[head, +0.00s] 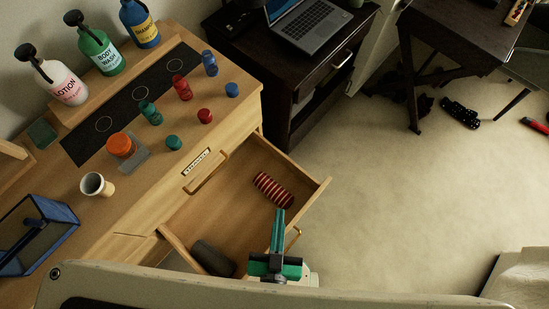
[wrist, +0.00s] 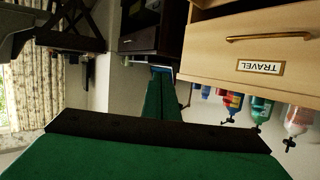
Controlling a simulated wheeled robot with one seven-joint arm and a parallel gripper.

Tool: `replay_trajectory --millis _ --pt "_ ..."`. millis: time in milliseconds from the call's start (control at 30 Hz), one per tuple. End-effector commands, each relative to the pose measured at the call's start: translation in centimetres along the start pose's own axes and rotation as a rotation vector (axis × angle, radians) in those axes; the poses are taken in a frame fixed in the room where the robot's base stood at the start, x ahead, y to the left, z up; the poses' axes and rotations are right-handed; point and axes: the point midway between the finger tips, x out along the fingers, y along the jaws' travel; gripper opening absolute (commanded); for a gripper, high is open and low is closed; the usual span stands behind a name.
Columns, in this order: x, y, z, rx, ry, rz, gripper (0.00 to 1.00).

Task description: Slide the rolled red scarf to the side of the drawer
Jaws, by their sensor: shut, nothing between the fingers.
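My gripper (head: 279,213) has green fingers, pressed together and empty. In the head view its tips appear just below the scarf's lower end; I cannot tell their height or whether they touch it. The wrist view shows the shut fingers (wrist: 163,75), but not the scarf.
A dark grey roll (head: 213,258) lies at the drawer's near end. Bottles, a cup (head: 96,185) and several small coloured containers stand on the dresser top. A dark desk with a laptop (head: 306,25) stands behind. A drawer labelled TRAVEL (wrist: 261,67) shows in the wrist view. Carpet at right is mostly clear.

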Motion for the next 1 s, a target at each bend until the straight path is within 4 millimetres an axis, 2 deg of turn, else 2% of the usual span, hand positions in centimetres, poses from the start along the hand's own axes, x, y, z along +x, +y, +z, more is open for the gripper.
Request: replay_trajectory --millis 300,533,700,800,1000 --pt "9.2 -0.1 11.6 0.139 -0.28 0.028 0.0" --pt "16.0 -0.1 18.2 0.244 -0.506 0.076 0.0" --pt "20.6 0.2 21.3 0.317 -0.671 0.128 0.0" --pt "23.1 0.4 22.4 0.356 -0.766 0.162 0.0" --pt "27.6 0.9 22.6 0.427 -0.954 0.246 0.0"
